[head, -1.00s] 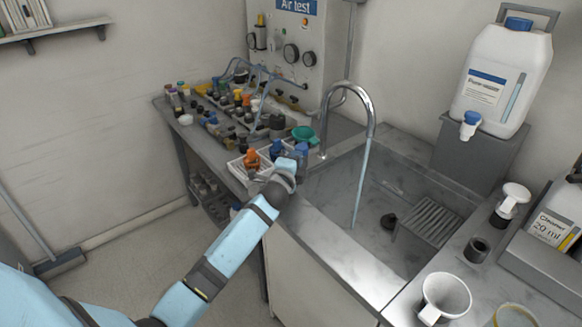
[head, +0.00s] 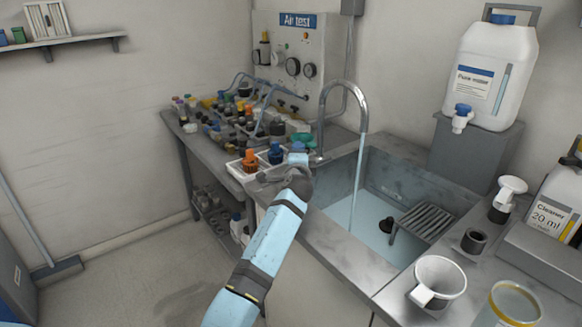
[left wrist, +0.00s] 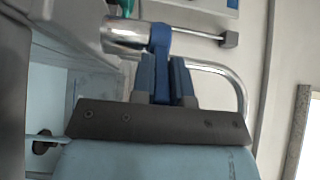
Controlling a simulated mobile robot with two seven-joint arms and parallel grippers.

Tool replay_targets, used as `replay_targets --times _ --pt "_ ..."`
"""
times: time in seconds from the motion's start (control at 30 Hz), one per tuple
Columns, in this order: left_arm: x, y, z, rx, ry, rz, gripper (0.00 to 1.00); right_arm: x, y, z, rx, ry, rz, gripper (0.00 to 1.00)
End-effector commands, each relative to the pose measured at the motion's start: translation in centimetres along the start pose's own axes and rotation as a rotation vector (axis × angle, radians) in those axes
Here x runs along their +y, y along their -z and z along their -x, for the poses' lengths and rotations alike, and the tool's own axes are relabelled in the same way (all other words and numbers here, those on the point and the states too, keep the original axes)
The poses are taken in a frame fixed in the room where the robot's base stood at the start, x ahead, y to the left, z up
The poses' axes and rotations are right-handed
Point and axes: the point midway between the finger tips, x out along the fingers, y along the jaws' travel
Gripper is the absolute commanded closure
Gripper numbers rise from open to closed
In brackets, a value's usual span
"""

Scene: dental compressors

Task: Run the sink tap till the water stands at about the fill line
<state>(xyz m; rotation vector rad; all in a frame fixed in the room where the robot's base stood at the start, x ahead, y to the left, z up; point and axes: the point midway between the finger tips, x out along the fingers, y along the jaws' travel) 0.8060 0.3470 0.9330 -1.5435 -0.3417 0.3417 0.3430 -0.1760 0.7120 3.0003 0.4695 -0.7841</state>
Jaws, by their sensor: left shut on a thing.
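The chrome sink tap (head: 364,105) arches over the steel sink (head: 400,180), and a stream of water (head: 357,180) falls from it. Pale blue water (head: 345,218) stands over the sink floor. A faint mark (head: 392,191) shows on the back wall above the water; I cannot tell whether it is the fill line. My left gripper (head: 298,162) is at the tap's base. In the left wrist view its blue fingers (left wrist: 162,68) are shut on the tap's blue handle (left wrist: 160,38), beside the chrome body (left wrist: 122,36). My right gripper is out of view.
A white cup (head: 440,280), a glass jar (head: 512,305) and a cleaner bottle (head: 556,210) stand at right. A water canister (head: 487,75) stands behind. The left bench is crowded with small parts.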

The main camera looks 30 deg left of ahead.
Motion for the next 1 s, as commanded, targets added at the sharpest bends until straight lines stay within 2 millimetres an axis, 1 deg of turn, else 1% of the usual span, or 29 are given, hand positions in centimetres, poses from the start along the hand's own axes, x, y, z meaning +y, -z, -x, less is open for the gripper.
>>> replay_targets --times 0.03,0.2,0.4,0.67,0.7,0.77,0.8,1.0 --pt "0.21 0.23 -0.16 -0.004 -0.001 0.000 1.00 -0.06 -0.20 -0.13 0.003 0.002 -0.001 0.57" --pt "0.13 0.59 -0.51 -0.012 -0.001 -0.001 1.00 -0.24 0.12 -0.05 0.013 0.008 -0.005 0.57" --pt "0.10 0.70 -0.60 -0.014 -0.002 -0.001 1.00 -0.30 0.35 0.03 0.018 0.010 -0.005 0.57" --pt "0.08 0.68 -0.60 -0.014 -0.002 -0.001 1.00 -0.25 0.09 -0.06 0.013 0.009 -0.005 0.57" --pt "0.08 0.68 -0.60 -0.014 -0.001 -0.001 0.76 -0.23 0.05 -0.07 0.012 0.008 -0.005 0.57" --pt "0.07 0.68 -0.60 -0.014 -0.001 -0.001 0.62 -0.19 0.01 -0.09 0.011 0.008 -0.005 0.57" --pt "0.06 0.67 -0.60 -0.014 -0.001 -0.001 0.60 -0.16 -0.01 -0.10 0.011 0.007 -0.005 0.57" --pt "0.03 0.67 -0.61 -0.014 -0.001 -0.001 0.60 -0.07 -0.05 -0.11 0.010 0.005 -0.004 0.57"
